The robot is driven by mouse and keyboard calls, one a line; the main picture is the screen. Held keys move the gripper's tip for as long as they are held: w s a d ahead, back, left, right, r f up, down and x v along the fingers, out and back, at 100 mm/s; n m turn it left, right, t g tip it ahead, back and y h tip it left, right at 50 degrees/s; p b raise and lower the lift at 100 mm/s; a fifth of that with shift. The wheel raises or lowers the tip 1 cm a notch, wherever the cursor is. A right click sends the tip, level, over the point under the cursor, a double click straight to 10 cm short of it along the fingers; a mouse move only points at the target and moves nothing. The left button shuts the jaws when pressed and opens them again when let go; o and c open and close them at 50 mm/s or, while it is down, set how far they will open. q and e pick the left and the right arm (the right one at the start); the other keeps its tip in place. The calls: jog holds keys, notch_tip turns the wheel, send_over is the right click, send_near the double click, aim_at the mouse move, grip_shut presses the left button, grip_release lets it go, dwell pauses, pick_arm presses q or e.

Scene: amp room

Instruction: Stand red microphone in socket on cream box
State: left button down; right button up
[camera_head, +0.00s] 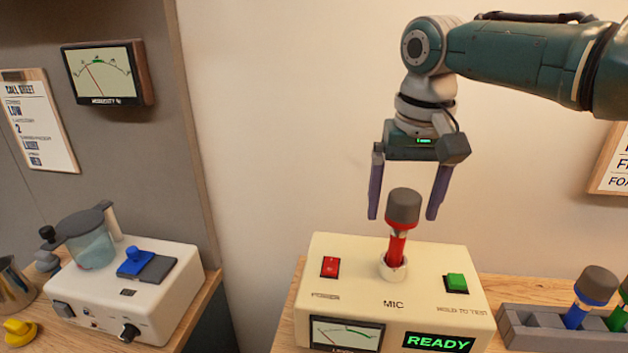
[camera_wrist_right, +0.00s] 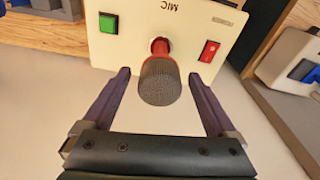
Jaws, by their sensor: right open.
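The red microphone (camera_head: 397,235) with its dark grey head stands close to upright in the round socket (camera_head: 393,268) on top of the cream box (camera_head: 330,247). My right gripper (camera_head: 404,217) is open, with its two purple fingers apart on either side of the microphone head and nothing between them gripped. In the right wrist view the microphone (camera_wrist_right: 160,80) shows between the open fingers (camera_wrist_right: 163,80), apart from both. The cream box (camera_wrist_right: 125,48) lies beyond it. My left gripper is not in view.
The cream box carries a red switch (camera_head: 330,267), a green button (camera_head: 456,283) and a lit READY display (camera_head: 437,342). A grey rack (camera_head: 530,330) with blue and green microphones stands at right. A white device (camera_head: 130,290) stands on another counter at left.

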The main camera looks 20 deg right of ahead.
jog(key=r, duration=0.6)
jog(key=s+r, duration=0.1)
jog(key=r, duration=0.3)
jog(key=shift+a, duration=0.2)
